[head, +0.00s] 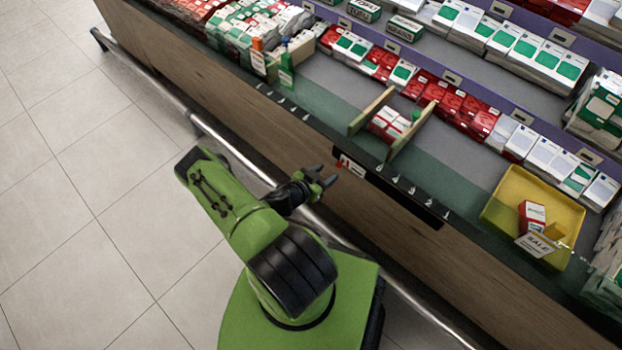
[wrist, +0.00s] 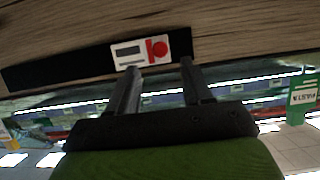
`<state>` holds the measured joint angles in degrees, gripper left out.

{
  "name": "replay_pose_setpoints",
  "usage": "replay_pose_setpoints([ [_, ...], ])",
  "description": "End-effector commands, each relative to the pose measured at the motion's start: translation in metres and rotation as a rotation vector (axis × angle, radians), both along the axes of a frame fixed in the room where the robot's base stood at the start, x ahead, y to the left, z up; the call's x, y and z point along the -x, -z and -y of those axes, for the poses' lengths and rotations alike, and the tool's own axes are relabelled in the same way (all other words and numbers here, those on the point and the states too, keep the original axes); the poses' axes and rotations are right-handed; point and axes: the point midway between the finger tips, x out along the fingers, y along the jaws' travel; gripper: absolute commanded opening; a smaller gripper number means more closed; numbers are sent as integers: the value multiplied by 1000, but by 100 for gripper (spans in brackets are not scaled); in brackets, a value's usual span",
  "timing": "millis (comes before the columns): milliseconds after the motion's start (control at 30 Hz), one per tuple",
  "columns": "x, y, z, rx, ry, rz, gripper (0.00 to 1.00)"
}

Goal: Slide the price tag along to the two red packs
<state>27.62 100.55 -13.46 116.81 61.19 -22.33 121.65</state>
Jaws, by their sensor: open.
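Red-and-white packs (head: 390,121) lie between two wooden dividers above the rail.
A yellow tray (head: 494,211) with a red-and-white box (head: 532,214) and a SALE sign (head: 537,245) is at the right. A metal bar (head: 240,155) runs low along the shelf front.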

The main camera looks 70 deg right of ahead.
Motion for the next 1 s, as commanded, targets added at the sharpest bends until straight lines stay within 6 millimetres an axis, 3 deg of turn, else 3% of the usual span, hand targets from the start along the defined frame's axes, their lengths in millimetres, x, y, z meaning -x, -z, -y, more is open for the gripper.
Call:
replay_pose_setpoints([
  [200,-24,-28,-52,-2,-6,-1,50],
  [400,-35,-38,-80,-1,-2,1,50],
  [1000,-36,-38,-83,-1,0,1,50],
])
